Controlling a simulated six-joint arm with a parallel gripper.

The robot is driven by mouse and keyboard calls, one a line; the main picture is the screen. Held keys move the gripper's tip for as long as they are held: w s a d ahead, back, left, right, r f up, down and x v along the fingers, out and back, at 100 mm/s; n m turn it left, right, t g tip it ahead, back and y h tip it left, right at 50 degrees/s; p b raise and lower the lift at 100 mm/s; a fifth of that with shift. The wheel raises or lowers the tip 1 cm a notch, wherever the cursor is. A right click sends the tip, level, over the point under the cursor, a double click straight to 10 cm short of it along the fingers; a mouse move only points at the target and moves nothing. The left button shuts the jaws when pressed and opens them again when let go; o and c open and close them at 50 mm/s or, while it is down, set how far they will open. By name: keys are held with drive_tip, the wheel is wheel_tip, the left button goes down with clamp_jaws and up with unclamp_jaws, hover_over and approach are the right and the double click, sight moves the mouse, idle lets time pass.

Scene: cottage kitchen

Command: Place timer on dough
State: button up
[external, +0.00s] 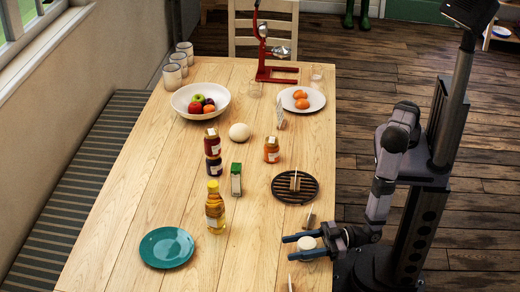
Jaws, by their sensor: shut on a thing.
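My gripper (298,247) is low at the near right edge of the table, with its two blue fingers pointing left. It is shut on a small round white thing, which looks like the timer (307,243); the fingers and wrist hide part of it. I cannot tell whether it touches the tabletop. The dough (240,132) looks like a pale, smooth, rounded lump resting on the wood, just below the fruit bowl. It is well up the table and to the left of my gripper, with nothing on top of it.
A teal plate (166,247) lies left; a fruit bowl (180,106) stands beyond.

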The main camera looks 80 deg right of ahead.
drive_tip(key=shift+f, duration=0.15)
drive_tip(key=o, duration=1.3)
drive_tip(key=shift+o, duration=0.6)
drive_tip(key=shift+d+b+v, duration=0.2)
drive_tip(key=shift+b+v, duration=0.8)
drive_tip(key=shift+v, duration=2.65)
